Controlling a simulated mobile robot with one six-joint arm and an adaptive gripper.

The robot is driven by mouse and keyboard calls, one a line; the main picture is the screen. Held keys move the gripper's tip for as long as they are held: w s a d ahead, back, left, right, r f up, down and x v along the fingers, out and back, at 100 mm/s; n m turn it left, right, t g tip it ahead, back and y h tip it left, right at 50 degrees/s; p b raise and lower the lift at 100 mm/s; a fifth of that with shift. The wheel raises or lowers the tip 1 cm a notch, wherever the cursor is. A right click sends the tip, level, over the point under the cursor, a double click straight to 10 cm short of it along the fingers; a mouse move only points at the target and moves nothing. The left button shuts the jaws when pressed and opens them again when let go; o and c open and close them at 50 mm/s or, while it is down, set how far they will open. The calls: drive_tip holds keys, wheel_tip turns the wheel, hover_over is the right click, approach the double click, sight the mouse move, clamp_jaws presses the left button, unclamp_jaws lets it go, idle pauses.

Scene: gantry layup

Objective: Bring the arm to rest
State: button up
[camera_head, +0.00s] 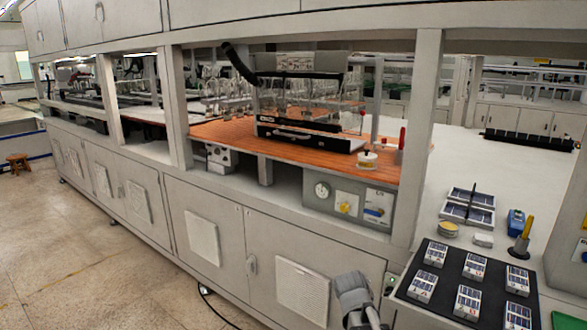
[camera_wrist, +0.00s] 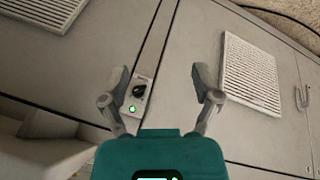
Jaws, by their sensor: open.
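My gripper (camera_wrist: 160,80) is open and empty in the wrist view. Its two grey fingers stand wide apart above the teal gripper body. It faces the grey cabinet front (camera_wrist: 180,60), and nothing lies between the fingers except the view of that front. In the head view, a grey part of my arm (camera_head: 354,296) shows at the bottom edge, in front of the cabinet doors. The rest of the arm is out of that view.
A small switch plate (camera_wrist: 138,93) with a black knob and green light is on the cabinet front. A black tray (camera_head: 447,291) with several small boxes lies at right. A wooden worktop (camera_head: 225,133) holds glassware. Open floor (camera_head: 60,245) lies at left.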

drive_tip(key=s+a+n+g+y, duration=0.2)
drive_tip(key=s+a+n+y, duration=0.15)
drive_tip(key=s, duration=0.45)
wheel_tip(320, 180, up, 10)
drive_tip(key=s+p, duration=0.2)
drive_tip(key=p, duration=1)
drive_tip(key=shift+s+d+r+m+g, duration=0.15)
drive_tip(key=shift+d+r+m+g, duration=0.1)
drive_tip(key=shift+m+g, duration=0.1)
